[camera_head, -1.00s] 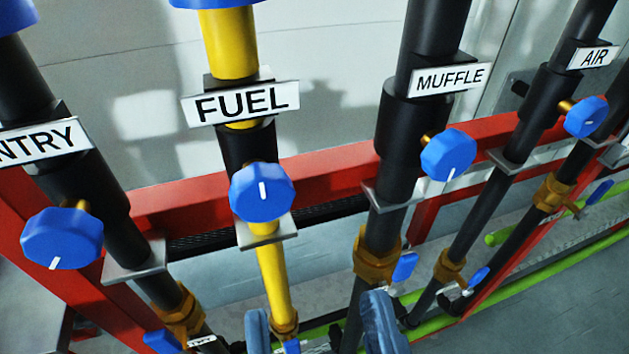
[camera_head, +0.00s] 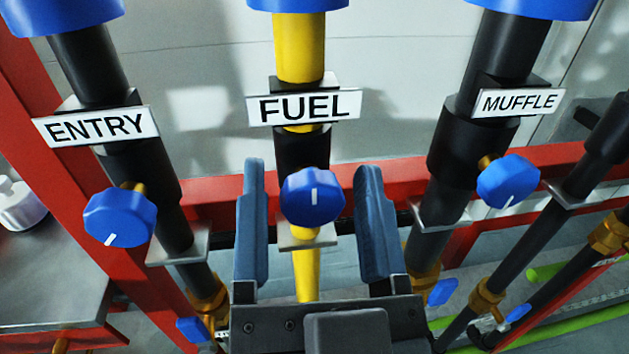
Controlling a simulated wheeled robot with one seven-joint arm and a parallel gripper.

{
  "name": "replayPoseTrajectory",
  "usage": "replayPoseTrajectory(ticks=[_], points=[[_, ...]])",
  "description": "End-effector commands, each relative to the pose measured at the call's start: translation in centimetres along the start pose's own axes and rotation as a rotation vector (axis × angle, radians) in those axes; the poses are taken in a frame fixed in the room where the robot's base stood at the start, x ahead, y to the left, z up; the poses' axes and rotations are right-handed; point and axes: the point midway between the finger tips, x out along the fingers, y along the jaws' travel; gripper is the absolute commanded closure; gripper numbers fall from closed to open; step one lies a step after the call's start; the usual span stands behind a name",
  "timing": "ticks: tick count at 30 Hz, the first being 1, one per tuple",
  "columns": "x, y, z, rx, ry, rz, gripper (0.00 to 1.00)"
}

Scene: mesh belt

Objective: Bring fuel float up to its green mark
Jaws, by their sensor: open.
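The FUEL label (camera_head: 303,107) is fixed across a yellow pipe (camera_head: 299,48) in the middle of the head view. Below it is a blue fuel knob (camera_head: 313,197) with a white pointer line standing about upright. My gripper (camera_head: 310,190) is open, with one blue-grey finger on each side of the fuel knob. Gaps show between the fingers and the knob, and nothing is held. The fuel float and its green mark are not in view; only the lower rim of a blue part (camera_head: 298,4) shows above the yellow pipe.
The ENTRY knob (camera_head: 120,215) is to the left and the MUFFLE knob (camera_head: 508,182) to the right, each on a black pipe. A red frame rail (camera_head: 395,180) runs behind the pipes. A metal table with a white bottle (camera_head: 18,205) stands at far left.

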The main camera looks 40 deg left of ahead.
Motion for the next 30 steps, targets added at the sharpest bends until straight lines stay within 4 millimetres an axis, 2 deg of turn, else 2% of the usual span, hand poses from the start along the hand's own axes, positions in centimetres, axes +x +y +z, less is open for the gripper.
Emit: replayPoseTrajectory(ticks=[11, 27, 30], points=[[0.45, 0.0, 0.01, 0.001, 0.0, 0.0, 0.34], [0.43, 0.0, 0.01, 0.001, 0.0, 0.0, 0.84], [0.45, -0.01, -0.03, -0.001, 0.0, -0.001, 0.84]])
